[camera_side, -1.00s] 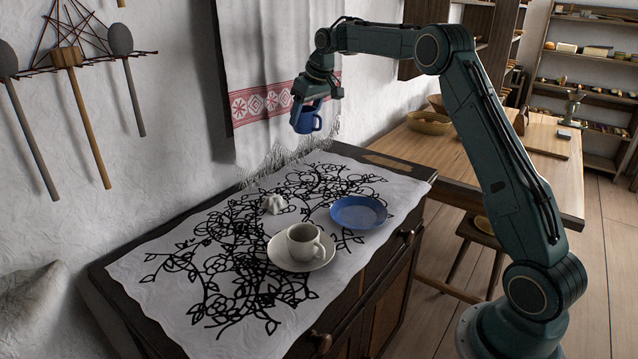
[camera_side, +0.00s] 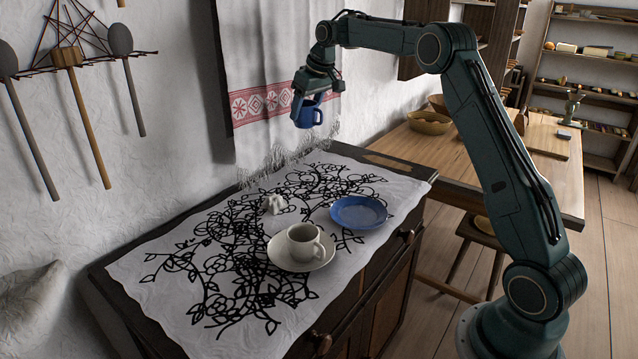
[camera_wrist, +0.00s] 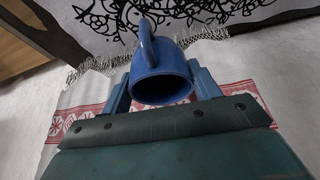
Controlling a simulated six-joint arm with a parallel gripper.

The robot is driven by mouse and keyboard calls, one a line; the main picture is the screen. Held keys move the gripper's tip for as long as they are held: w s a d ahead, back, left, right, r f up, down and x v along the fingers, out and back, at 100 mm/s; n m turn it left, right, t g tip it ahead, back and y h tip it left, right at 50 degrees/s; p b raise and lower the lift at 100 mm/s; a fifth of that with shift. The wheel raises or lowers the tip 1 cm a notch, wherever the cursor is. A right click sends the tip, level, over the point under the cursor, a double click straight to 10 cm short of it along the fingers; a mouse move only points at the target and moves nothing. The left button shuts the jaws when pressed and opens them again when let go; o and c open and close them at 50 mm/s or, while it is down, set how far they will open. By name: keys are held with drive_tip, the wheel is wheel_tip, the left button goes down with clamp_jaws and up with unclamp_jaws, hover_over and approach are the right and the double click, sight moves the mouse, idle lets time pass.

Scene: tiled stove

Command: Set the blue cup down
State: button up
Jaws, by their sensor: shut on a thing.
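The blue cup (camera_side: 308,114) is in my gripper (camera_side: 307,97), which is shut on it. I hold it upright in the air, above the back of the cloth-covered cabinet and close to the hanging towel. In the wrist view the blue cup (camera_wrist: 160,75) sits between the two fingers of my gripper (camera_wrist: 160,92), with its handle pointing away toward the upper left. A blue saucer (camera_side: 358,212) lies empty on the cloth, below and to the right of the cup. A white cup (camera_side: 302,242) stands on a white saucer (camera_side: 283,262) nearer the front.
A crumpled white item (camera_side: 273,204) lies on the patterned cloth (camera_side: 180,262). A white and red towel (camera_side: 262,100) hangs on the wall behind my gripper. A wooden table (camera_side: 470,155) with a bowl (camera_side: 428,123) stands to the right. The left part of the cloth is free.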

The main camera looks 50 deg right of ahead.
drive_tip(key=shift+s+r, duration=0.2)
drive_tip(key=shift+s, duration=0.4)
drive_tip(key=s+r, duration=0.1)
drive_tip(key=s, duration=0.9)
hover_over(360, 216)
drive_tip(key=shift+f, duration=10.3)
drive_tip(key=shift+f, duration=0.15)
drive_tip(key=o, duration=1)
drive_tip(key=shift+v, duration=6.15)
